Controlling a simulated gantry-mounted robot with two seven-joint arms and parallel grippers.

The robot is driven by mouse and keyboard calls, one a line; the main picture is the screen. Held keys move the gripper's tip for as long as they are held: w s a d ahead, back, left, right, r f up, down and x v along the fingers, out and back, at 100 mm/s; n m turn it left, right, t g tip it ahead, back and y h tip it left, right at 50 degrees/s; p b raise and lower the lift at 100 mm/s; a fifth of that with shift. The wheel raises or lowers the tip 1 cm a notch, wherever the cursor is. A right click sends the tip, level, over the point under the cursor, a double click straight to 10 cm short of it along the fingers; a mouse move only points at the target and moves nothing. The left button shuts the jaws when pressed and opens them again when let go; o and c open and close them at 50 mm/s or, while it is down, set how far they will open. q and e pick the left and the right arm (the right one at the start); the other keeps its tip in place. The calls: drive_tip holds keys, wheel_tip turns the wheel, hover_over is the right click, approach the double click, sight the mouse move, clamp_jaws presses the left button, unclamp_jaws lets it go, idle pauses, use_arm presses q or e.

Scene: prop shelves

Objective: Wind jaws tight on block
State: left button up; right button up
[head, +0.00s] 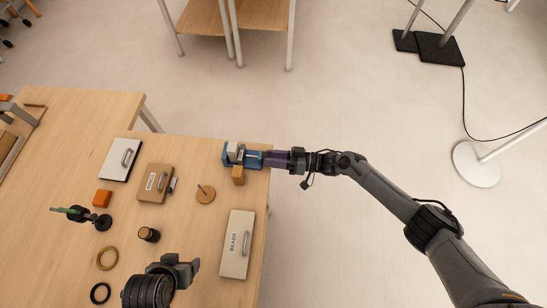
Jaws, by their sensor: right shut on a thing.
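A blue vise (254,158) stands near the table's right edge in the head view. A pale grey block (235,150) sits between its jaws; whether they touch it on both sides is too small to tell. My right gripper (272,158) is at the right end of the vise, shut on its handle, which the fingers mostly hide. A tan block (238,174) is just in front of the vise. My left gripper (188,265) is over the front of the table, away from the vise; its finger gap is unclear.
A box marked BEADS (236,255), a tan box (154,183), a white panel with a handle (120,159) and a round wooden piece with a peg (205,194) lie nearby. An orange block (102,198) and rings (107,258) are farther left. Floor lies beyond the right edge.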

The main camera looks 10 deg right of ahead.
idle(0.3)
drive_tip(key=o, duration=1)
drive_tip(key=shift+s, duration=0.1)
drive_tip(key=shift+o, duration=0.2)
